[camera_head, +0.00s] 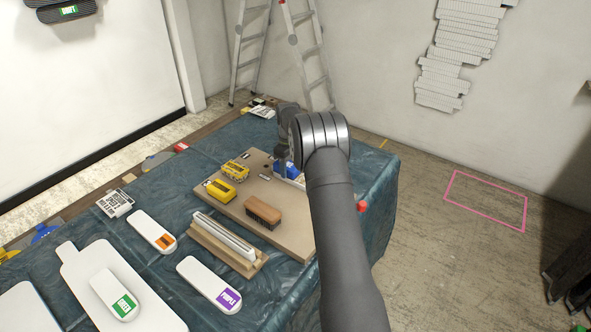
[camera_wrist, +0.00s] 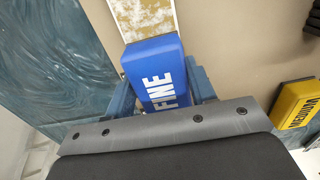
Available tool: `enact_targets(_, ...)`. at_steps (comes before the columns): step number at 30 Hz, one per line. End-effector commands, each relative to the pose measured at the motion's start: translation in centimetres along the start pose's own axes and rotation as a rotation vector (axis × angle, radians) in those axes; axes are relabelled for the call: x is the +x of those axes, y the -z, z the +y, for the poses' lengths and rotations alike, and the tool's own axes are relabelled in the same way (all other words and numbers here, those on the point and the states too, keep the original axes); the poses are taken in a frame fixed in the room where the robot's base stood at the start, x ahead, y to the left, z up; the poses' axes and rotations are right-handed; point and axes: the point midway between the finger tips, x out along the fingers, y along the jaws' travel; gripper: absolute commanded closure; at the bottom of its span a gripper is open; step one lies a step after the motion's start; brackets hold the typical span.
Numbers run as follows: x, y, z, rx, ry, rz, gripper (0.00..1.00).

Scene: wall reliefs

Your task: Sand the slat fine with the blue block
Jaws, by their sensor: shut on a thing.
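The blue block (camera_wrist: 158,73), with FINE printed in white, is between the fingers of my gripper (camera_wrist: 160,88) in the wrist view. My gripper is shut on it. A pale slat (camera_wrist: 147,18) with worn yellowish patches runs from the block's far end to the top of that view; the block seems to lie over its near part, but contact cannot be seen. In the head view the blue block (camera_head: 284,168) shows beside my arm at the board's far right, with a white strip of the slat (camera_head: 297,181) next to it. My arm hides the rest.
Two yellow blocks (camera_head: 221,190) and a brown brush (camera_head: 263,211) lie on the brown board (camera_head: 283,229). One yellow block (camera_wrist: 297,104) shows at right in the wrist view. A wooden holder (camera_head: 225,248) with pale strips stands nearer. White labelled paddles (camera_head: 151,230) lie on the blue-covered table (camera_head: 125,180).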

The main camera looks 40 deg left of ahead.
Motion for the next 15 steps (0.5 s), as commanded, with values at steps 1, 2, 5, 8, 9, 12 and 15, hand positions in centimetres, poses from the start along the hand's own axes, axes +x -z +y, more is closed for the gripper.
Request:
enact_targets(1,0.1,0.5,0.0,-0.001,0.001,-0.001,0.71)
enact_targets(2,0.1,0.8,0.0,-0.002,0.001,0.0,0.71)
enact_targets(5,0.1,1.7,0.0,-0.002,0.0,0.0,0.71)
enact_targets(8,0.2,2.6,0.0,-0.001,0.0,0.0,0.71)
enact_targets(9,0.1,3.0,0.0,-0.001,0.0,0.0,0.71)
enact_targets(12,0.1,3.9,0.0,-0.001,0.0,0.0,0.71)
enact_targets(15,0.1,4.7,0.0,-0.002,0.0,0.0,0.71)
